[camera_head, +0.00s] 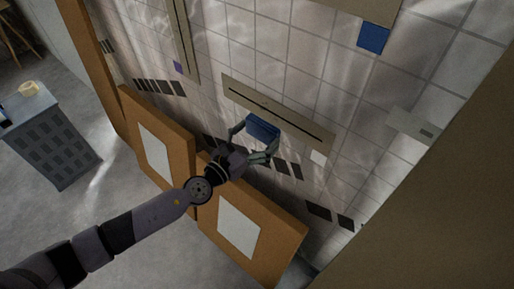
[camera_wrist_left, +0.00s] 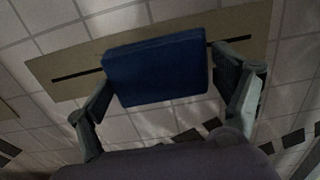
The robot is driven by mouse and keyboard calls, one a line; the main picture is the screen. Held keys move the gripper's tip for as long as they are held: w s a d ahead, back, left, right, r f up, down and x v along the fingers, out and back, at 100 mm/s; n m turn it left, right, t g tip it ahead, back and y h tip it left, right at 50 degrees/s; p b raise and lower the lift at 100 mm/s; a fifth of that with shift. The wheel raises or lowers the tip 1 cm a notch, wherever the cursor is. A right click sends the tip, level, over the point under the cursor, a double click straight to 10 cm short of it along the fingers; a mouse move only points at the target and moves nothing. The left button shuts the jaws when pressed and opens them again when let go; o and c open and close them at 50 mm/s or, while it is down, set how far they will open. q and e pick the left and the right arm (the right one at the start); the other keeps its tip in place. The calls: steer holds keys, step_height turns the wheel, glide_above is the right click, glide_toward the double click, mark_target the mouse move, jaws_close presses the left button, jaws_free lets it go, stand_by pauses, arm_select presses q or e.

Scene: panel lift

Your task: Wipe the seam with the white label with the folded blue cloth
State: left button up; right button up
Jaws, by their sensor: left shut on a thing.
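The folded blue cloth (camera_head: 262,129) is a thick dark-blue pad. My left gripper (camera_head: 256,140) is shut on it, with a finger at each side; the cloth (camera_wrist_left: 155,70) also fills the middle of the left wrist view. A beige strip with a dark slit, the seam (camera_head: 236,89), runs slantwise on the tiled wall. The white label (camera_head: 318,157) is a small square just below its right end. In the wrist view the cloth covers the middle of the seam (camera_wrist_left: 75,75); I cannot tell whether they touch. My right gripper is not in view.
A steeper seam strip (camera_head: 183,40) with a purple label (camera_head: 178,67) is at upper left. Brown panels (camera_head: 185,150) with white sheets stand below the wall. A grey cabinet (camera_head: 50,145) stands at left beside open floor.

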mark_target(280, 118)
arm_select(q)
steer(key=shift+s+f+b, duration=0.1)
steer(key=shift+f+b, duration=0.35)
steer(key=shift+f, duration=0.45)
steer(key=shift+w+d+r, duration=0.1)
steer(key=shift+w, duration=0.2)
steer(key=x, duration=0.5)
steer(key=shift+w+d, duration=0.1)
steer(key=shift+d, duration=0.05)
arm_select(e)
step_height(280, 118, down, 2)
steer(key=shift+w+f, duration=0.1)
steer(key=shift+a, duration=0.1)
arm_select(q)
steer(key=shift+b+x, duration=0.35)
steer(key=shift+x, duration=0.55)
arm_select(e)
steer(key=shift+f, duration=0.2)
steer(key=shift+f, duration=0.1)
